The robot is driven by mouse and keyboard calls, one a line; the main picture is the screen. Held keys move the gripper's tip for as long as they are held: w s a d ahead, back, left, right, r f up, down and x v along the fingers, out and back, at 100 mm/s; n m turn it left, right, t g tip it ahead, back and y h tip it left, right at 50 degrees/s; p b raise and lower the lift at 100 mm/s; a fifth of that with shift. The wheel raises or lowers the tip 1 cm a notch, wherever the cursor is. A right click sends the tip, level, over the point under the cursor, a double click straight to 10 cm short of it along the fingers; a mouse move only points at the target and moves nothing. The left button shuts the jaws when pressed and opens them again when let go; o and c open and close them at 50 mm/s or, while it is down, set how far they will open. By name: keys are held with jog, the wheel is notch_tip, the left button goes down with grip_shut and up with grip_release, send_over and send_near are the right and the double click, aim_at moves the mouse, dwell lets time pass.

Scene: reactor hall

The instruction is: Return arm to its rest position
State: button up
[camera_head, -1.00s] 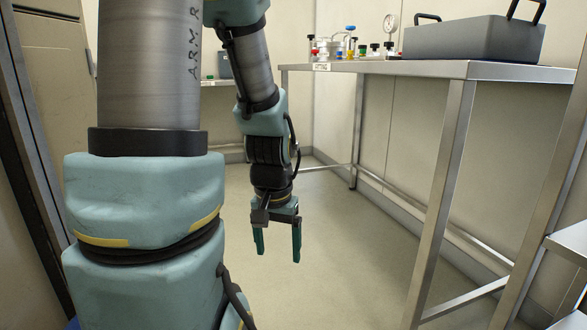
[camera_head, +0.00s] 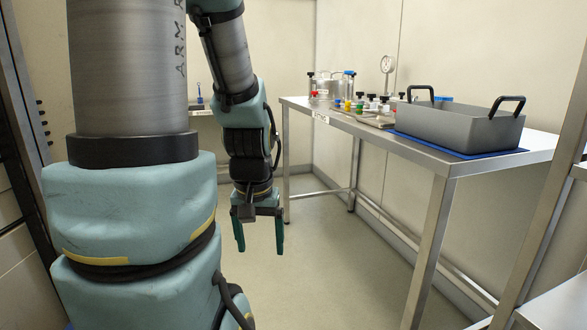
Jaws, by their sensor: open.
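My arm stands upright at the left of the view, and its forearm hangs down near the middle. My gripper (camera_head: 259,236) points down at the end of it, its two green fingers apart with nothing between them. It hangs over open floor, to the left of the steel table and clear of it. My arm hides part of the back wall.
A steel table (camera_head: 444,168) on the right holds a grey bin (camera_head: 458,128) with black handles on a blue mat (camera_head: 515,151). Several small bottles, a tray and a gauge (camera_head: 386,64) are at its far end. The floor (camera_head: 330,260) left of the table is clear.

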notch_tip(320, 180, up, 19)
jog(key=p, duration=1.6)
